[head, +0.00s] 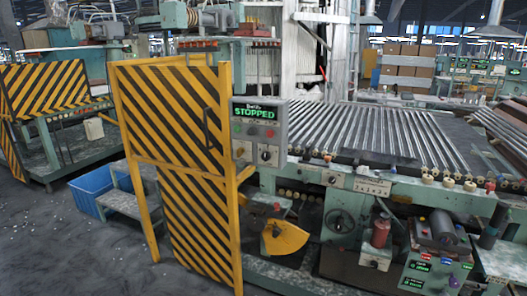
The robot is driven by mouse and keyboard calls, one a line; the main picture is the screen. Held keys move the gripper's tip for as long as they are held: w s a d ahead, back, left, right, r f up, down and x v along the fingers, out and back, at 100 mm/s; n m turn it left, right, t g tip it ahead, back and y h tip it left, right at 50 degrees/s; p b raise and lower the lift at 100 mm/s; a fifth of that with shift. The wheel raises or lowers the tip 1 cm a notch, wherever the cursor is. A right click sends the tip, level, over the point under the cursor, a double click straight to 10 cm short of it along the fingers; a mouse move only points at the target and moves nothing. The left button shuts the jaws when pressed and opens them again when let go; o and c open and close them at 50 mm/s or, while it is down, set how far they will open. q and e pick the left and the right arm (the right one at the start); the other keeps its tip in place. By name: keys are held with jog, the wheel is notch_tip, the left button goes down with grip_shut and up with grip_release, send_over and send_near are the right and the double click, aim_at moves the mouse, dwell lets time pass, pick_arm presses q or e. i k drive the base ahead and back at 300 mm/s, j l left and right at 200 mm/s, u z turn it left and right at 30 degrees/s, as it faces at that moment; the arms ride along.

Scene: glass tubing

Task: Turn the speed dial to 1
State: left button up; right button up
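A grey control box (258,134) is mounted at the right edge of a yellow-framed gate, with a lit display (255,111) reading "STOPPED" in green. Below the display are small green and red buttons and a dark round dial (265,155); its pointer setting is too small to read. Another small dark knob (333,180) sits on the machine's front rail, beside a pale plate (372,187) with small numbers. I cannot tell which of the two is the speed dial. Neither of my grippers is in view.
The yellow gate with black stripes (190,150) stands left of the control box. A conveyor table (385,135) carrying rows of glass tubes lies to the right. A blue crate (92,190) sits on the floor at left.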

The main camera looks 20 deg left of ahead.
aim_at(266, 156)
jog(key=i+j+u, duration=0.4)
jog(key=j, duration=0.3)
jog(key=i+j+u, duration=0.35)
jog(key=i+j, duration=0.2)
